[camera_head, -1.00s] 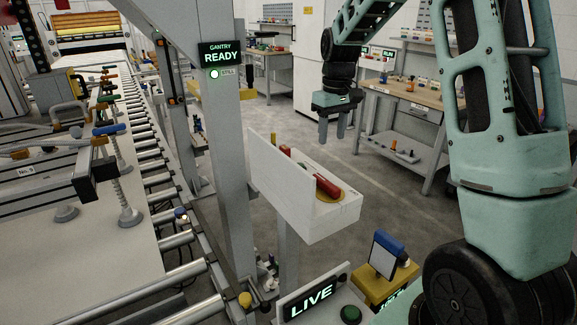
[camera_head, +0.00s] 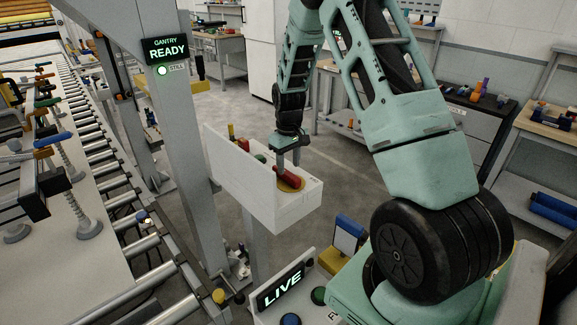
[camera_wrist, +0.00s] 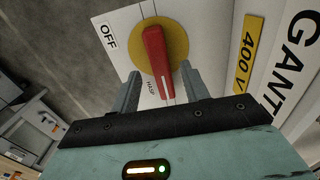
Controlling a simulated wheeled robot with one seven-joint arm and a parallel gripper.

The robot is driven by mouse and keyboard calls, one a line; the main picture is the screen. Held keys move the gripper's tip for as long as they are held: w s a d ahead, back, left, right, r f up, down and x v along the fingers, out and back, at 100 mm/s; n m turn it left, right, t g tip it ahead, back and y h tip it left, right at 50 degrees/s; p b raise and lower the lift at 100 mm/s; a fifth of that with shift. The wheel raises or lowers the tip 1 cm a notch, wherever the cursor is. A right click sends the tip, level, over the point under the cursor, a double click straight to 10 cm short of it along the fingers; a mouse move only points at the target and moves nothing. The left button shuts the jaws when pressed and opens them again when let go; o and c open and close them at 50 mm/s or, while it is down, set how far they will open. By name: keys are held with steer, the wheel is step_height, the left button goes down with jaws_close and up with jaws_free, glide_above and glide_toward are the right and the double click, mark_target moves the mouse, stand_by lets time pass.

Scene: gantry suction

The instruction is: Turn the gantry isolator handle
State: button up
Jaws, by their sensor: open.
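The red isolator handle (camera_wrist: 157,62) sits on a round yellow plate (camera_wrist: 181,38) on a white panel in the wrist view. Its white-marked end points down between my fingers, beside a partly covered label; an OFF label (camera_wrist: 109,37) is at its left. In the head view the red handle (camera_head: 288,178) lies on top of the white box (camera_head: 279,213). My gripper (camera_wrist: 160,82) is open, one finger on each side of the handle's marked end, with gaps visible. In the head view my gripper (camera_head: 288,163) points down at the handle and partly covers it.
A GANTRY READY sign (camera_head: 167,51) with a lit green lamp hangs on the grey post (camera_head: 185,120). A LIVE display (camera_head: 281,286) stands on a panel in front of the box. A roller conveyor (camera_head: 115,185) runs at the left. Open floor lies behind the box.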

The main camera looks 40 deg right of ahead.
mark_target(286, 175)
steer(key=shift+f+p, duration=0.3)
steer(key=shift+f, duration=1.2)
jaws_close()
